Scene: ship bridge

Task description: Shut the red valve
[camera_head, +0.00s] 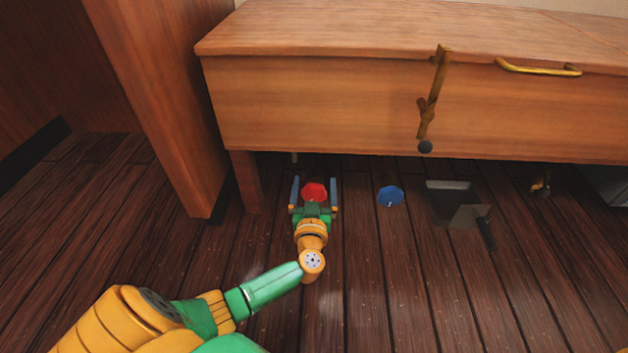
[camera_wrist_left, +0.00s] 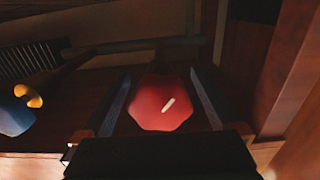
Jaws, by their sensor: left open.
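The red valve (camera_head: 314,191) is a small faceted knob low under the wooden bench. My left gripper (camera_head: 315,184) is open, with one blue-grey finger on each side of the red valve. In the left wrist view the red valve (camera_wrist_left: 162,102) lies between the two fingers (camera_wrist_left: 160,96), with a pale slanted mark on its face. I cannot tell whether the fingers touch it. My right gripper is not in view.
A blue valve (camera_head: 390,196) is to the right of the red one. A dustpan-like tray (camera_head: 455,203) with a dark handle lies further right. The wooden bench (camera_head: 400,105) overhangs them, and a wooden panel (camera_head: 165,90) stands at left. The plank floor in front is clear.

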